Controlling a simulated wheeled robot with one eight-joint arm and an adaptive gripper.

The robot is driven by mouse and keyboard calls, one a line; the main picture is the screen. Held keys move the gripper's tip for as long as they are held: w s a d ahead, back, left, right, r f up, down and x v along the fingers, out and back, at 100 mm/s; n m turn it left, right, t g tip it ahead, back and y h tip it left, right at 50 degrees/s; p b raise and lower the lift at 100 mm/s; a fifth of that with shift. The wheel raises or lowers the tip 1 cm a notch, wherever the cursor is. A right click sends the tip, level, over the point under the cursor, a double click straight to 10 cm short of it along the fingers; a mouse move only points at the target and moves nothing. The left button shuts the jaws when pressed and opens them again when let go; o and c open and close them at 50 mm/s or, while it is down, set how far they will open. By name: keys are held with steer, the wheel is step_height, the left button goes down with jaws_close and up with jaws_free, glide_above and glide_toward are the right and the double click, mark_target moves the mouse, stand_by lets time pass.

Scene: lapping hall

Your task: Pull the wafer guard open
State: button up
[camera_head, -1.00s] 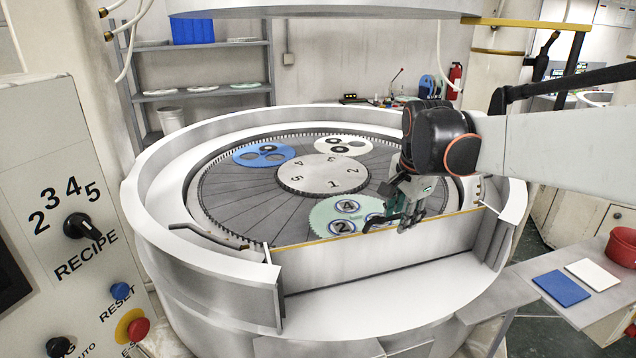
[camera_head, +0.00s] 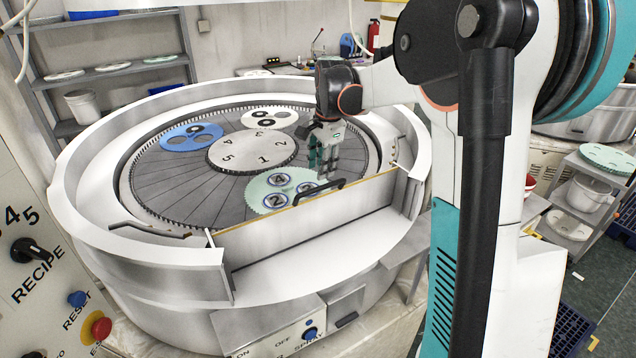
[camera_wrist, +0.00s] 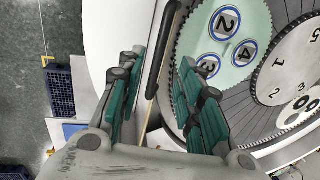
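The wafer guard (camera_head: 310,223) is a pale metal panel standing upright across the front opening of the round machine, with a yellowish top edge. A black bar handle (camera_head: 303,198) sits at its top; it also shows in the wrist view (camera_wrist: 158,60). My gripper (camera_head: 325,172) points down close by the handle's right part. In the wrist view its two green-padded fingers (camera_wrist: 160,78) are spread, with the handle in the gap between them. Neither finger visibly presses on the handle. How far down the fingertips reach beside it is hard to tell.
Behind the guard lies the toothed lapping plate (camera_head: 220,190) with blue, white and mint carriers; the mint carrier (camera_head: 262,190) with numbered wafers is near the guard. The curved machine rim (camera_head: 75,190) surrounds it. A ledge (camera_head: 320,258) lies in front of the guard.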

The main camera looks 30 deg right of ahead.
mark_target(319, 188)
steer(key=f, duration=0.3)
steer(key=w+f, duration=0.1)
steer(key=f, duration=0.3)
steer(key=shift+w+f, duration=0.15)
steer(key=shift+w, duration=0.05)
jaws_close()
